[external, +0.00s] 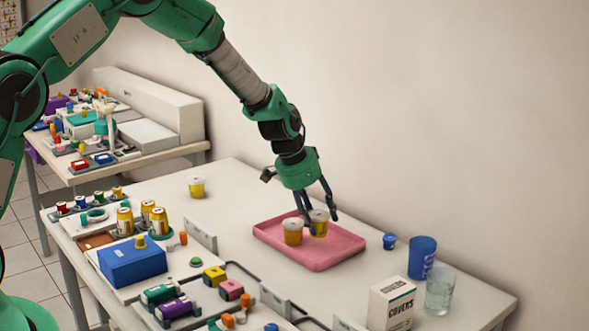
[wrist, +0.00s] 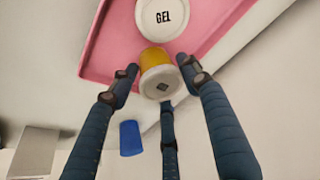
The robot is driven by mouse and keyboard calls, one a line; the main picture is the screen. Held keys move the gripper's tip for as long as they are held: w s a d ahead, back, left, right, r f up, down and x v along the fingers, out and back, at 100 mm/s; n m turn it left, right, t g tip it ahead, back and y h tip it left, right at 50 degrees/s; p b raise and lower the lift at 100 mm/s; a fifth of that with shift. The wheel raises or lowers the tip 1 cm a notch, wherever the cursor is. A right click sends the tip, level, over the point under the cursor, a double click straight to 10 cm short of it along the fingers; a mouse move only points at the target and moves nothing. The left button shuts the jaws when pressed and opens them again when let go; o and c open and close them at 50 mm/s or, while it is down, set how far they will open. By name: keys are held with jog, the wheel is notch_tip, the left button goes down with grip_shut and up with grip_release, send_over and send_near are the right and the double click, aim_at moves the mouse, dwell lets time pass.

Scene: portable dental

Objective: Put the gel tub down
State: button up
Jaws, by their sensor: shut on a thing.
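My gripper (external: 322,212) is over the pink tray (external: 345,258), its fingers around a yellow tub with a whitish lid (external: 319,226). The wrist view shows this tub (wrist: 158,72) between the fingers (wrist: 161,84); its pale end carries a small dark mark, and I cannot read a name. A second yellow tub (external: 293,233) stands on the tray close to its left. In the wrist view the second tub's white lid (wrist: 165,18) reads GEL. I cannot tell whether the held tub touches the tray.
The tray's right part is bare.

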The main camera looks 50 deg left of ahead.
aim_at(318, 228)
jog(key=shift+f+b, duration=0.45)
jog(key=shift+f, duration=1.3)
jog(key=shift+f, duration=0.15)
jog(key=o, duration=1.2)
jog(key=shift+c, duration=0.2)
jog(key=shift+s+r, duration=0.15)
jog(key=shift+r, duration=0.5)
jog(key=p+v, duration=0.2)
jog(key=v, duration=0.9)
jog(key=shift+a, duration=0.1)
